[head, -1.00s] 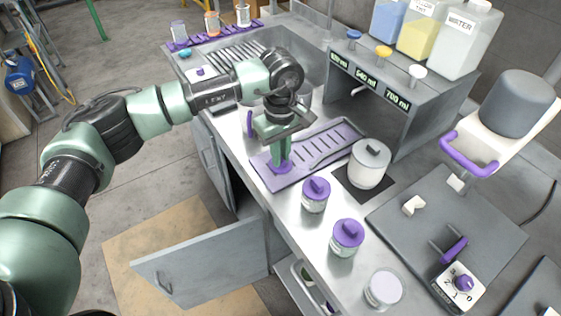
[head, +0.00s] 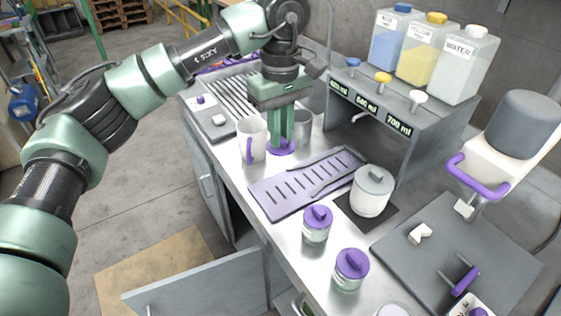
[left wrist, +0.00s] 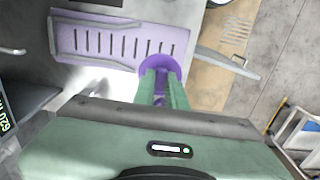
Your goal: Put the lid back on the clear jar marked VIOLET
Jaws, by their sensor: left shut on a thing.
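My left gripper (head: 280,122) points down and is shut on a purple lid (head: 281,148), held between a white mug and the purple slotted tray. The lid also shows in the left wrist view (left wrist: 159,63), below the green fingers, overlapping the tray's end. A jar (head: 390,311) with a pale top is cut off by the bottom edge. Two jars with purple lids on, one (head: 316,236) nearer the tray and one (head: 349,283) in front of it, stand on the counter. I cannot read any jar's label. My right gripper is not in view.
The purple tray (head: 262,199) lies on the steel counter. A white mug (head: 253,140) with a purple handle stands left of my gripper. A grey-lidded white jar (head: 371,198) stands on a dark mat. A dispenser shelf (head: 385,100) rises behind. A grey board (head: 440,225) lies right.

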